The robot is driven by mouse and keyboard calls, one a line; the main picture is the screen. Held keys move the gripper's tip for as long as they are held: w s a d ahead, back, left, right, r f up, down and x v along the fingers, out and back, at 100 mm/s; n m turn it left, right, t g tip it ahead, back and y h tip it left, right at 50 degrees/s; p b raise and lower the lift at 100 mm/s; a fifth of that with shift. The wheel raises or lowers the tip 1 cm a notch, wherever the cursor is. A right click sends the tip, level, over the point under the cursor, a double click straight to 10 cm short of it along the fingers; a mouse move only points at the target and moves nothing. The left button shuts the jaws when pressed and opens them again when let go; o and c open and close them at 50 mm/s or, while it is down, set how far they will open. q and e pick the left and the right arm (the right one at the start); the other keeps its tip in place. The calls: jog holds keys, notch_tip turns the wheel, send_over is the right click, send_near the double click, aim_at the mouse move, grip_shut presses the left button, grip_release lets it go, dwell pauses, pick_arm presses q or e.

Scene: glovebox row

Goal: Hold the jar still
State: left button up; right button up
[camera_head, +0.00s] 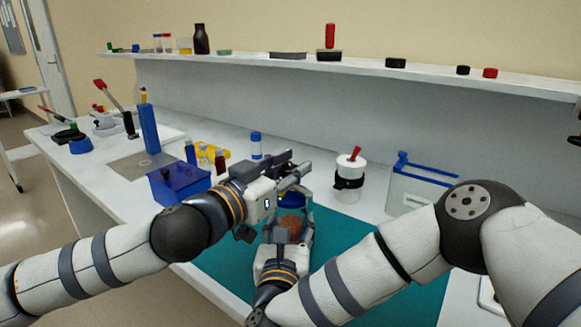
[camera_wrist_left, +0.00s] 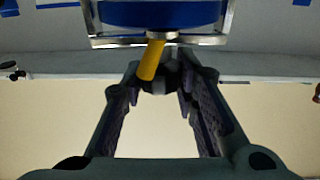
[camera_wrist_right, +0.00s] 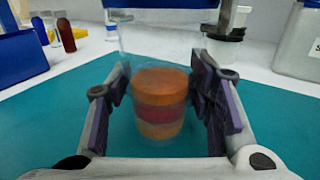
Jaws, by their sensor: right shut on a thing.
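The clear jar (camera_wrist_right: 160,95) holds orange and red layers and stands upright in the right wrist view; in the head view its contents (camera_head: 291,224) show between my right gripper's fingers. My right gripper (camera_wrist_right: 162,92) is shut on the jar's sides. A blue lid (camera_head: 291,199) tops the jar; it also shows in the left wrist view (camera_wrist_left: 160,14), with a metal frame and a yellow lever (camera_wrist_left: 152,60). My left gripper (camera_head: 296,172) is open above the lid, its fingers apart near the lever. The left wrist view does not show whether they touch it.
The jar is over a teal mat (camera_head: 350,248). Behind are a white canister (camera_head: 347,185) with a black band, a blue-handled box (camera_head: 415,188) and a blue-white bottle (camera_head: 256,146). A blue box (camera_head: 178,182) and small vials stand left. A shelf (camera_head: 350,65) runs along the back.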

pick_arm(q)
grip_shut()
jog(key=shift+h, duration=0.3)
jog(key=m+g+h, duration=0.2)
jog(key=g, duration=0.1)
jog(key=shift+w+r+m+h, duration=0.1)
jog(key=shift+w+m+h, duration=0.05)
jog(key=shift+m+h, duration=0.25)
jog(key=m+g+h, duration=0.2)
jog(key=g, duration=0.2)
jog(key=m+g+h, duration=0.1)
jog(key=m+g, duration=0.2)
jog(key=g, duration=0.1)
jog(key=shift+m+h, duration=0.3)
jog(key=shift+h, duration=0.1)
jog(key=shift+d+m+g, duration=0.1)
jog(key=shift+m+g, duration=0.8)
jog(key=shift+g, duration=0.8)
jog(key=shift+s+m+g, duration=0.25)
jog(key=shift+m+g, duration=0.05)
jog(key=shift+g, duration=0.2)
jog(key=o, duration=0.7)
grip_release()
jog(key=shift+o, duration=0.2)
